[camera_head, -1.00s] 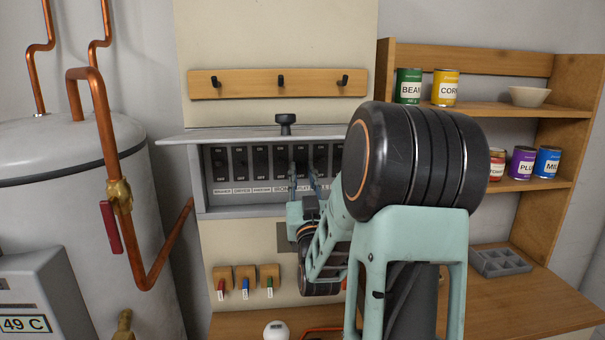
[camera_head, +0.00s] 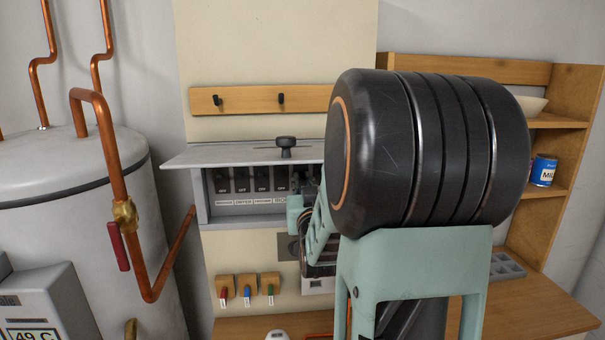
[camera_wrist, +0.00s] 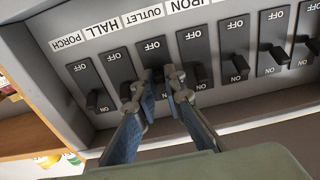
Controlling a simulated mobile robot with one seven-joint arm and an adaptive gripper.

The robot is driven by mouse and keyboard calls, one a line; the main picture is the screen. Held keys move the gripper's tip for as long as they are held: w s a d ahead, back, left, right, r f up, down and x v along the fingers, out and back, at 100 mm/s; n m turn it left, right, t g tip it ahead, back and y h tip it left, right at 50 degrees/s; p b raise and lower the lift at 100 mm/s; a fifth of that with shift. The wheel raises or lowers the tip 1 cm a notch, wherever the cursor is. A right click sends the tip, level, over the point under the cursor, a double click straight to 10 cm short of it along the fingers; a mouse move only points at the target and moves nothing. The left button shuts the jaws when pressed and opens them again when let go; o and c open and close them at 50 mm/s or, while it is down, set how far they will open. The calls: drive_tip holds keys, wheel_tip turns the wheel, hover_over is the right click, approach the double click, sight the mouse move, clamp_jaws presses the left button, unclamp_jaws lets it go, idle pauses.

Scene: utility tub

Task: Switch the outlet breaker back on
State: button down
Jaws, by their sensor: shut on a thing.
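The breaker box (camera_head: 200,198) is open on the wall, with a row of black switches. In the wrist view the labels appear turned; the OUTLET label (camera_wrist: 140,18) stands above the outlet breaker (camera_wrist: 152,48). My gripper (camera_wrist: 160,76) has its two fingers at the lower, ON end of this breaker, closed around its lever. The lever is mostly hidden between the fingertips, so I cannot tell its position. In the head view my arm hides the gripper's contact and the right part of the box.
The raised lid (camera_head: 225,157) with a dark knob (camera_head: 286,142) juts out above the switches. Neighbouring breakers (camera_wrist: 197,58) stand close on both sides of the fingers. A water tank (camera_head: 70,220) with copper pipes is at left, wooden shelves (camera_head: 560,130) at right.

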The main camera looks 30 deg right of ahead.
drive_tip(key=shift+r+g+y+p, duration=0.4)
drive_tip(key=shift+r+g+p, duration=0.35)
drive_tip(key=shift+p, duration=0.45)
drive_tip(key=shift+g+p, duration=0.5)
drive_tip(key=shift+g, duration=0.05)
drive_tip(key=shift+g+y, duration=0.3)
drive_tip(key=shift+y, duration=0.1)
drive_tip(key=c, duration=2)
unclamp_jaws()
drive_tip(key=shift+f, duration=0.2)
